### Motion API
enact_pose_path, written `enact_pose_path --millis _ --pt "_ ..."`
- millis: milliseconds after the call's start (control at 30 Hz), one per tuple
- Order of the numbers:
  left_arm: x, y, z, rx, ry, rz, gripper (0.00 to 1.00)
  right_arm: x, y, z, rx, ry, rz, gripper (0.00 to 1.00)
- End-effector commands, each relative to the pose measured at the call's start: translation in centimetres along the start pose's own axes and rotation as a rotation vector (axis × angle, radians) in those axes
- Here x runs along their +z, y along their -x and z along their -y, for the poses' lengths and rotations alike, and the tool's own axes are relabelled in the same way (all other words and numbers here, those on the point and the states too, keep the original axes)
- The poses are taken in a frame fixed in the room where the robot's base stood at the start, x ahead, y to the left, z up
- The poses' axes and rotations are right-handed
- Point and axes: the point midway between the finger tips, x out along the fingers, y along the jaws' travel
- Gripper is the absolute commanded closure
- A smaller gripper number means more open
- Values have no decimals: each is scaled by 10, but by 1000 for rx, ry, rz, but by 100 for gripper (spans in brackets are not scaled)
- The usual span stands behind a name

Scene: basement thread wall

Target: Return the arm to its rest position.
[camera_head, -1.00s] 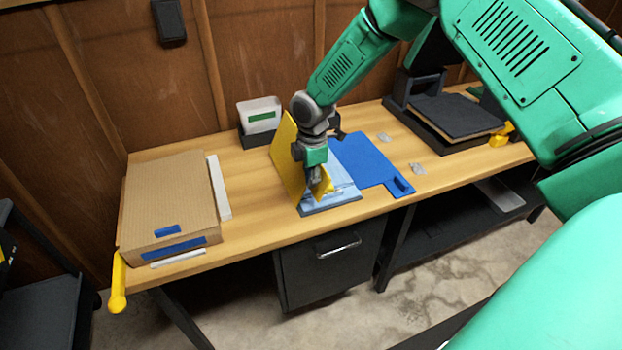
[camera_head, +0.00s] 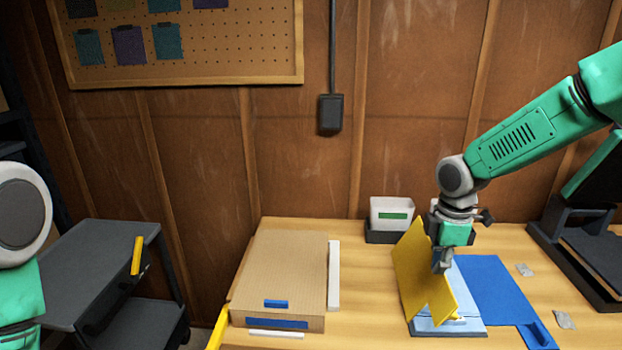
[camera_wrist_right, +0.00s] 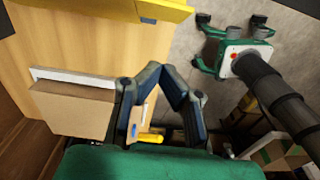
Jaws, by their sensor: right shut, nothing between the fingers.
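My right gripper (camera_head: 441,268) is shut and empty. It points down beside the upright yellow folded panel (camera_head: 410,275) over the bench, overlapping its right edge in the head view; I cannot tell if they touch. My right arm reaches in from the right. In the right wrist view the dark fingers (camera_wrist_right: 158,75) meet with nothing held. Part of my left arm shows at the left edge of the head view; its gripper is out of view.
The wooden bench (camera_head: 365,290) holds a cardboard box (camera_head: 285,265), a white bin (camera_head: 391,214), a pale blue pad (camera_head: 470,328), a blue mat (camera_head: 495,285) and a black tray (camera_head: 560,248) at right. A grey cart (camera_head: 95,255) stands left. A pegboard (camera_head: 235,45) hangs behind.

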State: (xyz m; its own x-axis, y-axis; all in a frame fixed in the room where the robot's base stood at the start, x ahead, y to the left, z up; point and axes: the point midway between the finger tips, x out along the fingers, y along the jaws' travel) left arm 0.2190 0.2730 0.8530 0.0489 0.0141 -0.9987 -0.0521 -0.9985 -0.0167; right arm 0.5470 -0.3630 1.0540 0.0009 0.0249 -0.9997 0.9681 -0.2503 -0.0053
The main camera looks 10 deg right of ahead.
Motion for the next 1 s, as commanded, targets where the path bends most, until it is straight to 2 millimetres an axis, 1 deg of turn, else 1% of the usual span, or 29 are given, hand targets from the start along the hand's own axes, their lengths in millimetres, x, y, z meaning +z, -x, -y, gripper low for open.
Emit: enact_pose_path --millis 67,167,200,267,300,367,400,433,467,500,567,600,700,800,900,1000 --pt "0 -7 0 0 0 0 60 -9 -22 12 -11 -23 -8 100" --pt "1 -22 0 0 1 0 60 -25 -71 37 -31 -102 -36 100" --pt "2 -29 0 -1 1 0 60 -31 -96 52 -41 -149 -50 100" --pt "2 -41 0 -1 1 0 60 -40 -135 77 -58 -236 -72 100" --pt "3 -49 0 -1 1 1 60 -44 -161 96 -69 -301 -85 100" --pt "4 -61 0 -1 1 1 60 -47 -197 125 -83 -406 -98 100" --pt "4 -69 0 -1 1 1 60 -48 -220 146 -91 -481 -103 100" --pt "4 -75 0 -1 1 1 60 -48 -237 163 -96 -541 -104 100" --pt "5 -82 0 -1 1 1 60 -46 -253 180 -98 -602 -103 100" --pt "5 -90 0 -1 1 0 60 -43 -274 203 -100 -686 -99 100" --pt "6 -103 0 0 1 0 60 -34 -301 236 -93 -813 -87 100" --pt "6 -112 0 0 1 1 60 -27 -316 258 -83 -896 -77 100" --pt "7 -128 -1 0 0 1 60 -8 -340 300 -39 -1073 -48 100" --pt "8 -138 -1 0 0 1 60 7 -348 325 9 -1187 -31 100" --pt "8 -142 -1 0 1 1 60 16 -349 336 40 -1247 -24 100" --pt "8 -141 -1 0 1 0 60 19 -348 339 53 -1268 -24 100"
